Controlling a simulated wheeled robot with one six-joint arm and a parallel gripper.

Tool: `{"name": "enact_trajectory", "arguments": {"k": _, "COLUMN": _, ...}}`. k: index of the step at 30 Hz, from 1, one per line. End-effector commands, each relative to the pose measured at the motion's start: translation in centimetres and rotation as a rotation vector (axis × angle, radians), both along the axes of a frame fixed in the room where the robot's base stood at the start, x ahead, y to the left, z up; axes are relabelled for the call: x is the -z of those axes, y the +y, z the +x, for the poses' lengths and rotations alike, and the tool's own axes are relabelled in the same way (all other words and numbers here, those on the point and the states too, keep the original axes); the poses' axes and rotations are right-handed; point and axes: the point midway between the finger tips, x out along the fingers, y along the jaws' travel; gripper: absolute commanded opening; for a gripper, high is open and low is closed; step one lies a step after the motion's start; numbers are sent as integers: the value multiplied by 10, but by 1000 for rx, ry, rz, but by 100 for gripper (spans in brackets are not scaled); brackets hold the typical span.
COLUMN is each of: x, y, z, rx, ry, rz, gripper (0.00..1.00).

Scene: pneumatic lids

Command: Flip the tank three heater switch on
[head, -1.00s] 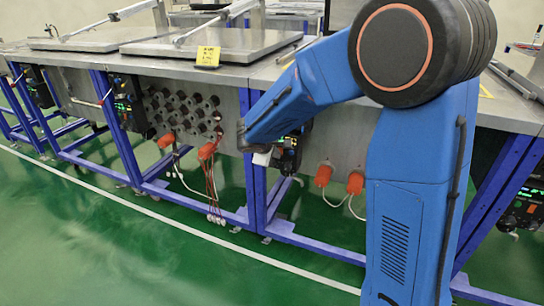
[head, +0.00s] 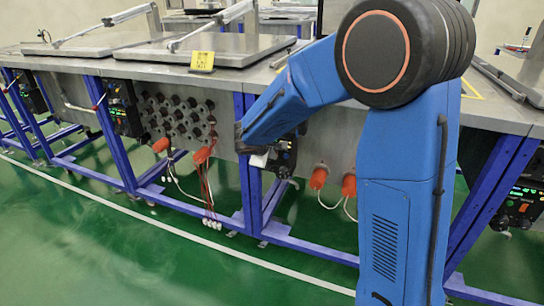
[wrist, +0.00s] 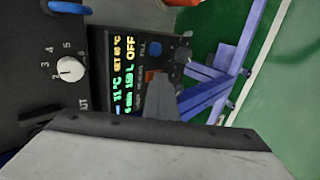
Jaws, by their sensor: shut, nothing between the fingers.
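A black control panel (wrist: 110,35) fills the upper left of the wrist view, turned sideways. Its lit display (wrist: 125,75) shows green temperature figures and a yellow "OFF". A small red-orange switch (wrist: 150,76) sits beside the display, by small lettering too blurred to read surely. My gripper (wrist: 160,88) is shut and empty; its dark grey tip is just below the red switch in the picture, partly covering the panel's row of controls. Contact cannot be told. In the head view the panel (head: 284,158) hangs under the bench, beside my wrist; my fingers are hidden there.
A white dial (wrist: 70,69) and a blue part (wrist: 70,7) are on the panel's left. Blue bench legs (head: 247,180) stand close to the panel. Orange plugs with cables (head: 319,177) hang to its right. The green floor (head: 120,250) in front is clear.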

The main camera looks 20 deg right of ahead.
Motion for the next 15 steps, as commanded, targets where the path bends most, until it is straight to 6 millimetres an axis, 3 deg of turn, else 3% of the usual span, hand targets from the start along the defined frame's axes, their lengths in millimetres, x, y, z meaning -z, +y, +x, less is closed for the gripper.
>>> {"name": "enact_trajectory", "arguments": {"k": 5, "x": 9, "y": -1, "z": 0, "rx": 2, "ry": 7, "rz": -2, "gripper": 0}}
{"name": "enact_trajectory", "arguments": {"k": 15, "x": 5, "y": -2, "z": 0, "rx": 3, "ry": 5, "rz": -2, "gripper": 0}}
